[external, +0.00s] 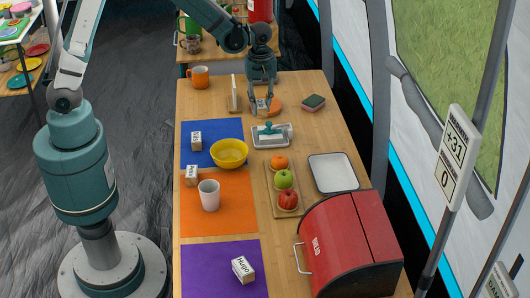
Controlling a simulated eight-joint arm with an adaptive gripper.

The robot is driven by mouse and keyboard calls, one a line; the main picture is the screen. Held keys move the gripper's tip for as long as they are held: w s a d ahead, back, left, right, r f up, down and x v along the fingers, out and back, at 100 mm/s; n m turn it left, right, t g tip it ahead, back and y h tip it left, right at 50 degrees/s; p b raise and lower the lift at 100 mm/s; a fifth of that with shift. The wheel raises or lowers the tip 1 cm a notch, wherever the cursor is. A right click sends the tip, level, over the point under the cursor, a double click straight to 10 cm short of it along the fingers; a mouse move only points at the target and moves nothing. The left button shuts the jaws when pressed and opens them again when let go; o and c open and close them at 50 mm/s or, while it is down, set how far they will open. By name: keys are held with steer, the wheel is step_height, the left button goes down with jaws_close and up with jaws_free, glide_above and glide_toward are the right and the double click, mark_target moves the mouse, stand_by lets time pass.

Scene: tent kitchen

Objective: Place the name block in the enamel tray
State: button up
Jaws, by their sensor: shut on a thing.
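My gripper (262,110) is over the far part of the wooden table, fingers pointing down. It is shut on a small pale thing (261,103) that looks like a name block; the fingers partly cover it and I cannot read it. The white enamel tray (333,174) with a dark rim lies empty at the right, nearer the camera than my gripper. Other white name blocks stand on the mats: one (196,141) on the blue mat, one (191,176) near the blue-orange border, and one reading Hugo (243,269) on the purple mat.
A clear dish with a teal handle (271,136) stands just in front of my gripper. A fruit board (270,198) lies left of the tray, a red bread box (350,245) in front.

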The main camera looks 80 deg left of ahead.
steer(key=w+d, duration=1.2)
steer(key=w, duration=0.2)
steer(key=p, duration=0.2)
glide_above(333, 176)
steer(key=shift+f, duration=0.2)
steer(key=shift+f, duration=0.1)
steer(key=shift+f+b, duration=0.8)
steer(key=shift+f, duration=2.25)
steer(key=shift+f+b, duration=0.35)
steer(key=shift+f, duration=1.55)
steer(key=shift+f, duration=0.15)
